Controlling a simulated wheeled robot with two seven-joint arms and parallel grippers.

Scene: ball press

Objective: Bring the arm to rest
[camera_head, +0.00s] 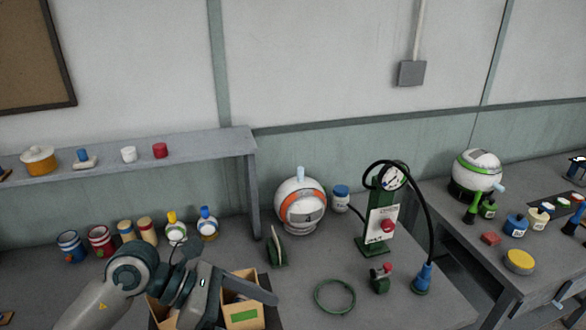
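My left arm comes in from the lower left. My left gripper (245,287) hangs over a light wooden box (243,312) at the bottom of the view, with a dark finger pointing right. The other finger is not clearly visible, so I cannot tell whether the gripper is open or shut. No held object shows. My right arm and gripper are not in view.
An orange-striped white ball (301,206) and a green press with gauge (382,213) stand behind. A green ring (335,296) lies right of the box. Cups, including a red one (101,241), stand behind my arm, below a grey shelf (200,146). A second table holds a green-striped ball (477,171).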

